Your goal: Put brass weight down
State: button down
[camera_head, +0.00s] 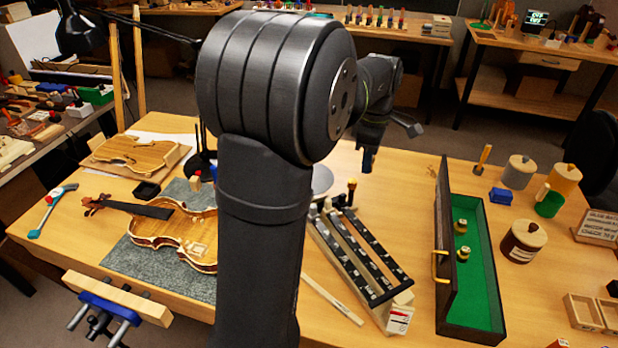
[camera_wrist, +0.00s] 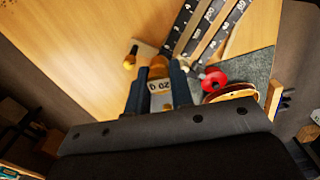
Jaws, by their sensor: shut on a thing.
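My gripper (camera_wrist: 158,88) is shut on a brass-coloured piece, the brass weight (camera_wrist: 158,68), in the wrist view. A pale face with dark digits shows between the fingers just below it. In the head view my gripper (camera_head: 369,160) hangs over the far middle of the bench, and the held weight cannot be made out there. Two other brass weights (camera_head: 460,227) stand in a long dark box with a green lining (camera_head: 484,300), to the right of my gripper. Whether the held weight touches anything below is unclear.
A long labelled rack (camera_head: 372,270) stands left of the green-lined box. A violin (camera_head: 180,236) lies on a grey mat (camera_head: 140,268) at the left. Several lidded jars (camera_head: 519,172) and a blue block (camera_head: 500,196) stand at the right. Bare wood lies around my gripper.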

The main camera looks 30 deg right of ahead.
jog(key=shift+n, duration=0.7)
jog(key=w+a+f, duration=0.2)
jog(key=w, duration=0.2)
jog(key=w+a+f, duration=0.1)
jog(key=w+f, duration=0.1)
jog(key=w, duration=0.3)
jog(key=w+a+f, duration=0.2)
jog(key=w, duration=0.2)
jog(key=shift+w+a+f, duration=0.15)
jog(key=shift+a, duration=0.2)
jog(key=shift+w+f, duration=0.1)
jog(key=shift+f, duration=2)
jog(key=shift+f, duration=0.1)
jog(key=c, duration=1.3)
grip_release()
notch_tip(320, 180, up, 12)
jog(key=shift+r, duration=0.15)
